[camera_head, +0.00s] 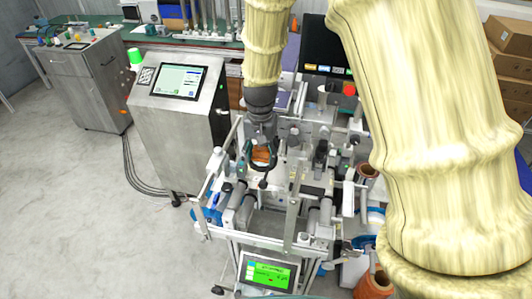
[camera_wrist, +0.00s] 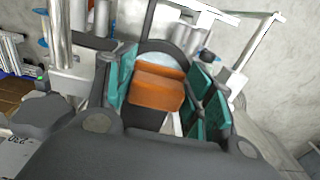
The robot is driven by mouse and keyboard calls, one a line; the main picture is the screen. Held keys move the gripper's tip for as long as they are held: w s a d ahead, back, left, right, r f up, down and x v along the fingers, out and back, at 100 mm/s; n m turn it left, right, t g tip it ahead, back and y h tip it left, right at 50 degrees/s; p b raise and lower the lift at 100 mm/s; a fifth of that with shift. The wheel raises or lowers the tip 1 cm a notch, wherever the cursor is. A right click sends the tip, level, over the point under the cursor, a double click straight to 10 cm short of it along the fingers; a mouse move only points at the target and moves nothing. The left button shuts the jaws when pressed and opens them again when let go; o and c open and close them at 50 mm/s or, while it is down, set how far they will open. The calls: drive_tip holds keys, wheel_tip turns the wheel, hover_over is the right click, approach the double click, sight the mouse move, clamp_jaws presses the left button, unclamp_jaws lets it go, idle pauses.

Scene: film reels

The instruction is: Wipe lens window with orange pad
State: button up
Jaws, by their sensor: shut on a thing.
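In the wrist view my gripper (camera_wrist: 165,97) has its teal-padded fingers on both sides of the orange pad (camera_wrist: 157,84). It is shut on the pad, which looks like a stepped orange block. In the head view the orange pad (camera_head: 261,156) shows between the fingers of my gripper (camera_head: 263,165), pointing down over the middle of the machine (camera_head: 277,222). I cannot make out the lens window in either view. I cannot tell whether the pad touches anything beneath it.
A steel console with a screen (camera_head: 178,81) stands left of the machine. Metal posts and rails (camera_head: 294,205) surround the work spot. A green screen (camera_head: 269,274) is at the front. Copper-coloured reels (camera_head: 370,171) sit at right. Open floor (camera_head: 70,210) lies at left.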

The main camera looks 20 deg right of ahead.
sight(252, 159)
drive_tip(key=shift+w+a+r, duration=0.1)
drive_tip(key=shift+w+a, duration=0.8)
drive_tip(key=shift+a, duration=0.3)
drive_tip(key=shift+d, duration=0.1)
drive_tip(key=shift+r, duration=3.05)
drive_tip(key=shift+r, duration=0.1)
wheel_tip(252, 159, up, 3)
drive_tip(key=shift+f, duration=0.1)
